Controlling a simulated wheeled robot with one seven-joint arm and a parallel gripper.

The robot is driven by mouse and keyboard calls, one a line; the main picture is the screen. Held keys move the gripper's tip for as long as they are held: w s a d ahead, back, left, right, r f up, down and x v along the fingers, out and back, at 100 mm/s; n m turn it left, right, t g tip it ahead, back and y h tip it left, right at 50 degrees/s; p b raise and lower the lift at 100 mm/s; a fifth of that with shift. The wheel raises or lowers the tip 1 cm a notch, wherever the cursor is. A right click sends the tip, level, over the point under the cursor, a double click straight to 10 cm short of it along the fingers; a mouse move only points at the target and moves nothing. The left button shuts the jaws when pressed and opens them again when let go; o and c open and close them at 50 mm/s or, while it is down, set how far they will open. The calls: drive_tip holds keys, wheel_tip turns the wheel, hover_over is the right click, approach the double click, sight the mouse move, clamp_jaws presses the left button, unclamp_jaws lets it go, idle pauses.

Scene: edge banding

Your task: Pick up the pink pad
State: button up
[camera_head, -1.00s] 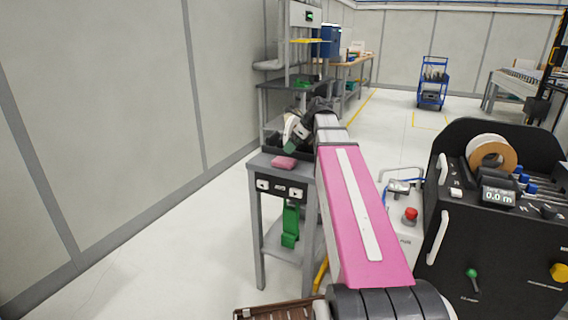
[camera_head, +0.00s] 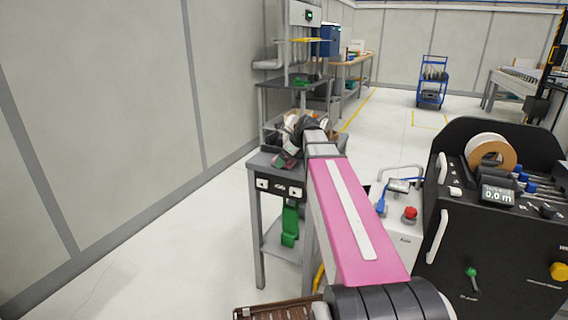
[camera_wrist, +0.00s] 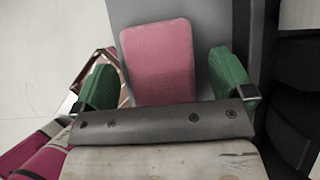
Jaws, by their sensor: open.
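The pink pad (camera_wrist: 158,62) lies flat on the grey top of a small stand (camera_wrist: 214,20). In the wrist view it sits between the two green fingers of my gripper (camera_wrist: 160,84), with a gap on each side. The gripper is open and holds nothing. The near end of the pad is hidden behind the gripper's grey front bar. In the head view the pad (camera_head: 281,160) is mostly covered by my gripper (camera_head: 290,150), which is over the stand's top.
A dark tray or bin edge (camera_wrist: 290,130) runs along the right in the wrist view. A black machine with a tape roll (camera_head: 492,152) stands to the right. A brown slatted surface (camera_head: 275,312) is at the bottom. Open floor lies left of the stand.

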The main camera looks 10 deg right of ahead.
drive_tip(key=c, duration=1.1)
drive_tip(key=shift+r, duration=0.1)
drive_tip(key=shift+r, duration=0.8)
wheel_tip(320, 180, up, 2)
drive_tip(key=shift+r, duration=0.25)
drive_tip(key=s+a+r, duration=0.2)
drive_tip(key=a, duration=0.1)
drive_tip(key=s+a+r, duration=0.2)
drive_tip(key=s+a, duration=0.1)
drive_tip(key=s+a+r, duration=0.2)
drive_tip(key=a, duration=0.1)
drive_tip(key=shift+s+r, duration=0.25)
drive_tip(key=shift+r, duration=0.1)
